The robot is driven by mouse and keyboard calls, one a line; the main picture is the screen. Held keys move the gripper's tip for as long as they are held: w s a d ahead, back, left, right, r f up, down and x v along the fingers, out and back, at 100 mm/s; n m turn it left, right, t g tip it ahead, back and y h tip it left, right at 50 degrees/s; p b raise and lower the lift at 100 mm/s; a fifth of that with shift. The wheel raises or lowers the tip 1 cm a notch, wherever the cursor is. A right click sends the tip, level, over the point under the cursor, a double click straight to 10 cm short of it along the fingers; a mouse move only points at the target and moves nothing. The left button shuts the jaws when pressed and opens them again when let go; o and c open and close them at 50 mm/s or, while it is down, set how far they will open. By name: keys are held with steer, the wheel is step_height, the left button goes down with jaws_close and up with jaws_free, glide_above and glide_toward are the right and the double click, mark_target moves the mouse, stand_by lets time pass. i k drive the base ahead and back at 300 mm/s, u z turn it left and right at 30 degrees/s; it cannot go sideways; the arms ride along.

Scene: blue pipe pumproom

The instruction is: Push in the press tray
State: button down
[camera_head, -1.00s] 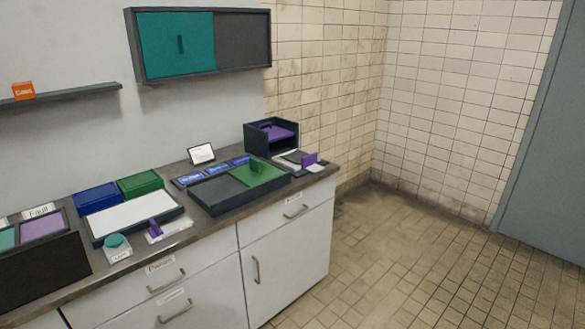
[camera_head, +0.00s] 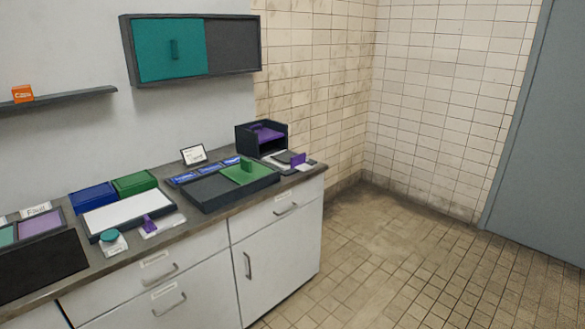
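A dark open-fronted box (camera_head: 277,131) stands at the right back of the counter, with a purple plate (camera_head: 266,134) inside it. It looks like the press, but no label I can read confirms this. A light and dark grey tray (camera_head: 281,158) sticks out low at the front of the box, toward the counter's right end. An upright purple tab (camera_head: 298,159) stands at the tray's outer side. How far the tray reaches inside the box is hidden. My gripper is not in view.
A dark tray with a green sliding panel (camera_head: 251,175) lies left of the box. Blue and green boxes (camera_head: 134,183), a white panel (camera_head: 128,211) and a teal button (camera_head: 110,235) are further left. The tiled floor (camera_head: 400,260) is clear.

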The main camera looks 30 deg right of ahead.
mark_target(298, 162)
steer(key=z, duration=0.05)
steer(key=i, duration=0.95)
steer(key=u, duration=0.15)
steer(key=k, duration=0.9)
steer(key=z, duration=0.2)
steer(key=i, duration=0.55)
steer(key=u, duration=0.05)
